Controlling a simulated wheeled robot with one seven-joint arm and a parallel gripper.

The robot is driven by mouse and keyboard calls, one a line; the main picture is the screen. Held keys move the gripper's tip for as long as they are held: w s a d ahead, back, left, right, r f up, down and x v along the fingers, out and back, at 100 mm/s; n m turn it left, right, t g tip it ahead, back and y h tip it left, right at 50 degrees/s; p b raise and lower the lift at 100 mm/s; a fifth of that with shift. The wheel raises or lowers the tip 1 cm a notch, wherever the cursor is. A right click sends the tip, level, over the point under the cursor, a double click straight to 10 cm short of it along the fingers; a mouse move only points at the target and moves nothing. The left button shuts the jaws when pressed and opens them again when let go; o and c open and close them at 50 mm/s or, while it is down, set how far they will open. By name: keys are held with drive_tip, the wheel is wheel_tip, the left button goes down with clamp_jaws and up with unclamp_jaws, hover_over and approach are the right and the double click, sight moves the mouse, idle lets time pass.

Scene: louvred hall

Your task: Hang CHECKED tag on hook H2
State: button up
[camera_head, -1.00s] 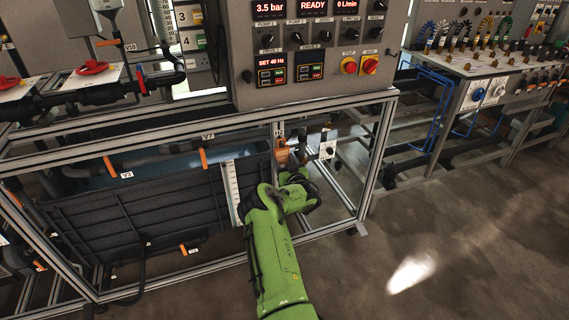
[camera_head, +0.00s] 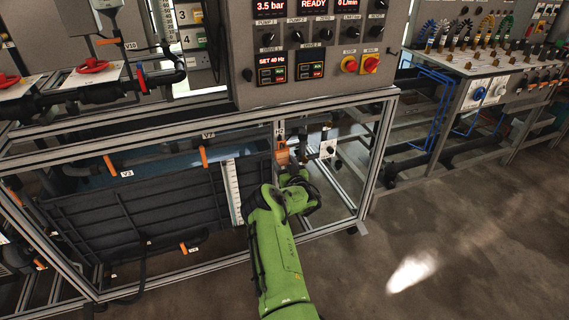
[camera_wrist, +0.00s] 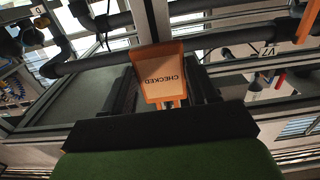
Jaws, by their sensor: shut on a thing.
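The orange CHECKED tag (camera_wrist: 160,72) is between my gripper's (camera_wrist: 162,85) two dark fingers, its lettering upside down in the wrist view. My gripper is shut on it. In the head view the tag (camera_head: 282,154) shows as a small orange patch just beyond my gripper (camera_head: 290,170), in front of a frame upright. The H2 label (camera_head: 280,132) is right above the tag on that upright. The hook itself is too small or hidden to make out. I cannot tell whether the tag touches it.
Metal frame rails (camera_head: 200,130) run above and around my arm. A dark tank (camera_head: 150,205) with a white scale strip (camera_head: 232,190) stands to the left. Orange valve handles (camera_head: 203,157) hang from pipes. The control panel (camera_head: 318,50) overhangs above. Open floor lies to the right.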

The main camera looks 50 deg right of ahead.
drive_tip(key=o, duration=1.1)
drive_tip(key=p+v, duration=0.7)
drive_tip(key=shift+s, duration=0.1)
drive_tip(key=p+v, duration=1.4)
drive_tip(key=v, duration=0.1)
drive_tip(key=shift+s+a, duration=0.2)
drive_tip(key=shift+s, duration=0.05)
